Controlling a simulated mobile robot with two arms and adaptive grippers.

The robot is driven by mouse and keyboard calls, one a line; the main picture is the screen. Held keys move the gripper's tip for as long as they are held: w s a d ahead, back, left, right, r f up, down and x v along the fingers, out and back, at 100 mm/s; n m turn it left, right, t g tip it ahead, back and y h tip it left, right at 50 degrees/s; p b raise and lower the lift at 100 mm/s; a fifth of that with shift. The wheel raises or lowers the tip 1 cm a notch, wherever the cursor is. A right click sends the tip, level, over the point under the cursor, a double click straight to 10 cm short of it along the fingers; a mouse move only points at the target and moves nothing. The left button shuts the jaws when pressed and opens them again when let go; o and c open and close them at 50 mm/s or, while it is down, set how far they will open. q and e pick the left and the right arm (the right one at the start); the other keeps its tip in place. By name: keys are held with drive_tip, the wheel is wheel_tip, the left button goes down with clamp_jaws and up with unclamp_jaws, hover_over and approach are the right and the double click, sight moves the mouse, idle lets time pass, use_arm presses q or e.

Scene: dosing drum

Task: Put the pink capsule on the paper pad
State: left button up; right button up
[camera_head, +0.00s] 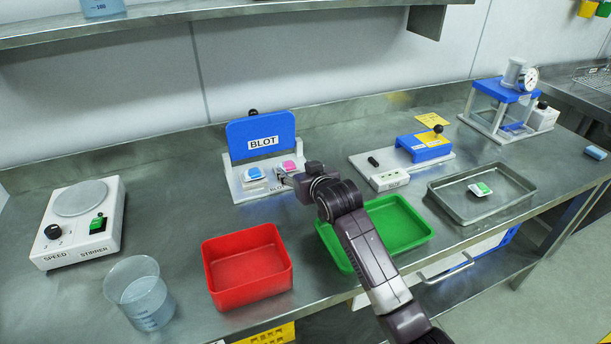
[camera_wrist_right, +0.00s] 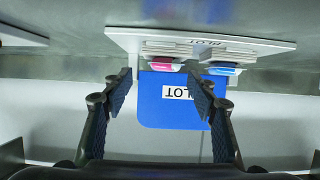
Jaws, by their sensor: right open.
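The pink capsule (camera_head: 289,166) is at the right paper pad of the white blotting stand, in front of its raised blue BLOT plate (camera_head: 262,138). It appears to rest on the pad (camera_wrist_right: 172,54), but the exact contact is hard to see. My right gripper (camera_head: 286,178) reaches in from the front right, beside it. In the wrist view, which is upside down, the open right fingers (camera_wrist_right: 162,90) stand apart with the pink capsule (camera_wrist_right: 163,67) in line with the gap between them. A blue-and-white capsule (camera_head: 253,174) lies on the left pad. My left gripper is out of view.
A red bin (camera_head: 247,279) and a green tray (camera_head: 400,221) stand in front. A grey tray (camera_head: 452,193) holds a green-and-white item (camera_head: 480,188). A stirrer (camera_head: 78,244) and a beaker (camera_head: 141,295) stand left. Bare steel lies between stirrer and stand.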

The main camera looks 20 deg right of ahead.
drive_tip(key=v, duration=0.7)
drive_tip(key=shift+s+r, duration=0.1)
drive_tip(key=shift+s, duration=0.1)
